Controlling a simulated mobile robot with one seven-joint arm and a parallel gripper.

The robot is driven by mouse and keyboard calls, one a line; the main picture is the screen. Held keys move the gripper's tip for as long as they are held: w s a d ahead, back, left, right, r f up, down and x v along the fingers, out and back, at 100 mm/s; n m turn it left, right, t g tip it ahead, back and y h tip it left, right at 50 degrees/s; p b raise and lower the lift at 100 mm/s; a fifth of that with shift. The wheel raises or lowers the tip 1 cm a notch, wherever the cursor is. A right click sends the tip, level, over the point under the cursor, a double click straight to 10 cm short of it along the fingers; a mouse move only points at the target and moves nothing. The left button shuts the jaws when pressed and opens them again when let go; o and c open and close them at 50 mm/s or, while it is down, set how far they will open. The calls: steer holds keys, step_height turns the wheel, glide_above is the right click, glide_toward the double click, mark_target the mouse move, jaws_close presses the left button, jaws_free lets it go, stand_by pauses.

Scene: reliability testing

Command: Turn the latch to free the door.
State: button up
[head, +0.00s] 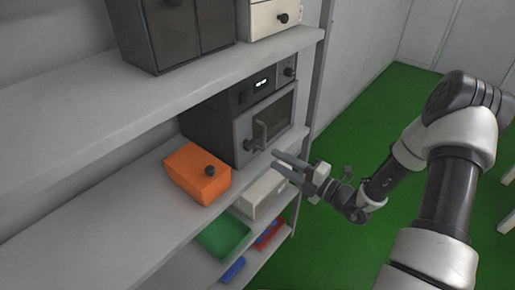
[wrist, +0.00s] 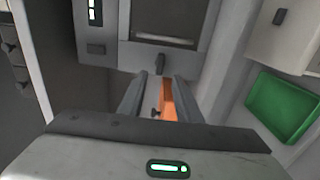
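A dark grey oven-like appliance stands on the middle shelf, its grey windowed door (head: 279,116) shut. A bar handle (head: 260,134) is on the door's left side. A small dark knob-like piece, seemingly the latch (head: 248,145), sits by the handle at the door's left edge. In the wrist view the dark piece (wrist: 160,63) is just beyond the fingertips, near the middle. My gripper (head: 275,160) is open and empty, in front of the appliance and right of the latch, apart from it. The wrist view shows its two fingers (wrist: 158,88) with a gap between them.
A white box (head: 262,194), green tray (head: 223,234), and red and blue bins are below. Dark and white cabinets (head: 272,17) are above. Green floor lies open at right.

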mark_target(253, 147)
steer(key=x, duration=0.9)
steer(key=shift+p, duration=0.3)
jaws_close()
